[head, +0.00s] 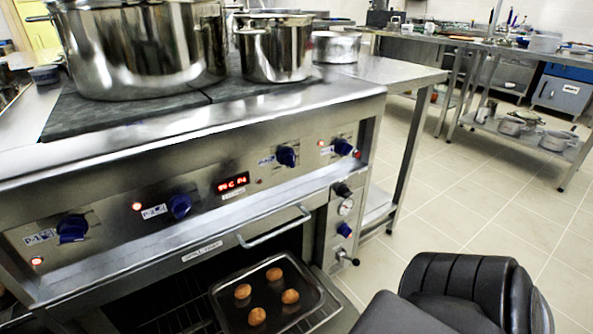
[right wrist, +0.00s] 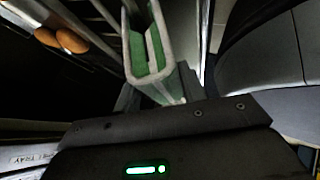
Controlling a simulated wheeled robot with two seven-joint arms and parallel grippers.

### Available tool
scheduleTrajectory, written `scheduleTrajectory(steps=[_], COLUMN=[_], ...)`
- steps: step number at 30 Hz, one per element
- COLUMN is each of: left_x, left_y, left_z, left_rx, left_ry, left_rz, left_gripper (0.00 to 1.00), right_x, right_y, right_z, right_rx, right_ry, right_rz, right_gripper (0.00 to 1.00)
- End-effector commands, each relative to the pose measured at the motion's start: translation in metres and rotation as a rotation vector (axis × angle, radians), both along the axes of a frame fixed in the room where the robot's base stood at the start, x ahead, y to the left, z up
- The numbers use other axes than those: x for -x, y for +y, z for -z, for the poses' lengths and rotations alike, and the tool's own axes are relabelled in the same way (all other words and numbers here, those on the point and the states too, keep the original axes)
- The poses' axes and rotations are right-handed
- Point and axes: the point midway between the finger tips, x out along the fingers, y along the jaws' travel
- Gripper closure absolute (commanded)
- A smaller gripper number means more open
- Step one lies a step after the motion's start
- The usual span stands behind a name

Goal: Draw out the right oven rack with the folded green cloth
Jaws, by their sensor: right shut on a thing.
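The folded green cloth (right wrist: 139,50) shows in the right wrist view as green layers with pale edges. It sits at the tip of my right gripper (right wrist: 160,88), which is shut on it beside the rack bars (right wrist: 92,22). Whether the cloth also wraps a rack bar is too dark to tell. In the head view the oven is open and wire rack bars (head: 172,319) show inside. A dark tray (head: 277,312) with several round brown buns (head: 274,274) rests at the oven mouth. My right arm shows at the lower right, its gripper hidden. My left gripper is out of view.
A horizontal handle (head: 275,228) and a control panel with blue knobs (head: 179,206) lie above the opening. A valve panel (head: 342,228) stands right of it. Large steel pots (head: 140,50) stand on the stove top. Tiled floor (head: 440,200) is clear at the right.

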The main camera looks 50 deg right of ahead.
Motion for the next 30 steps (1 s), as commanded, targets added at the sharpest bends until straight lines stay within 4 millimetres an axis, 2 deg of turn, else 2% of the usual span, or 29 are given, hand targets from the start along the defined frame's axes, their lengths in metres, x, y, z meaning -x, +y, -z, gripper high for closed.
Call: scheduleTrajectory(steps=[1,11,30], left_x=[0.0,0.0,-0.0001], left_y=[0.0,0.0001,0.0], left_z=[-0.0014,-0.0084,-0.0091], left_rx=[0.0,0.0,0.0], left_ry=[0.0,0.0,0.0], left_rz=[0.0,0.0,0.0], left_gripper=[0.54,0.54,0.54], right_x=[0.0044,0.0062,0.0075], right_y=[0.0049,0.0064,0.007], right_z=[-0.0015,0.0005,0.0021], right_rx=[-0.01,-0.012,-0.013], right_ry=[0.006,0.008,0.009], right_rz=[-0.009,-0.011,-0.011], right_gripper=[0.97,0.97,0.97])
